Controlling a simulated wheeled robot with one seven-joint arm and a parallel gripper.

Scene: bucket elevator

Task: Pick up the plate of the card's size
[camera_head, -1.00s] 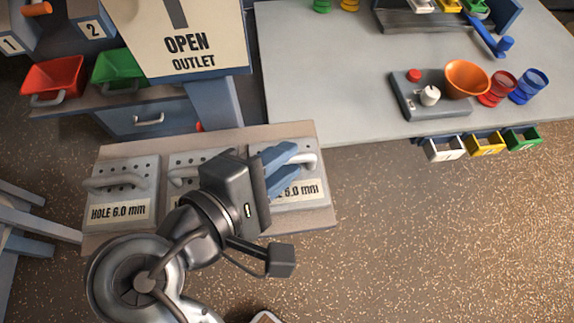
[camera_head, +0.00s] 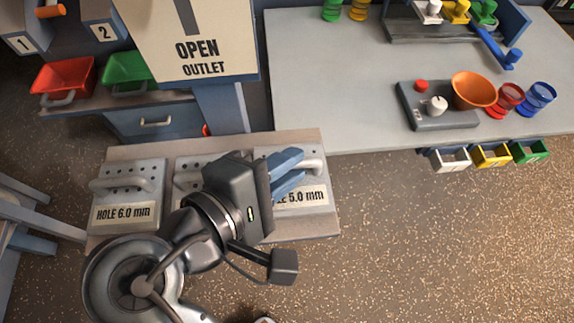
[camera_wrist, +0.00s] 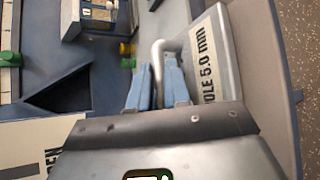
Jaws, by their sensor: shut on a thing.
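The right-hand plate (camera_head: 315,190) is light grey with a pale handle and a label ending in "5.0 mm". In the wrist view the plate (camera_wrist: 222,50) shows "OLE 5.0 mm". My gripper (camera_head: 290,170) is shut on this plate's handle, its blue fingers on both sides of the bar, as the wrist view also shows (camera_wrist: 157,82). I cannot tell whether the plate is clear of the stand. The left plate (camera_head: 140,175) reads "HOLE 6.0 mm". A middle plate (camera_head: 187,168) is mostly hidden behind my gripper, its label unseen. No card with a size is readable.
The plates' stand (camera_head: 225,142) has a flat beige top. Behind it stand an "OPEN OUTLET" sign (camera_head: 190,50), a red bin (camera_head: 65,75) and a green bin (camera_head: 127,68). A grey table (camera_head: 340,100) lies at the right. Open floor (camera_head: 430,250) is at lower right.

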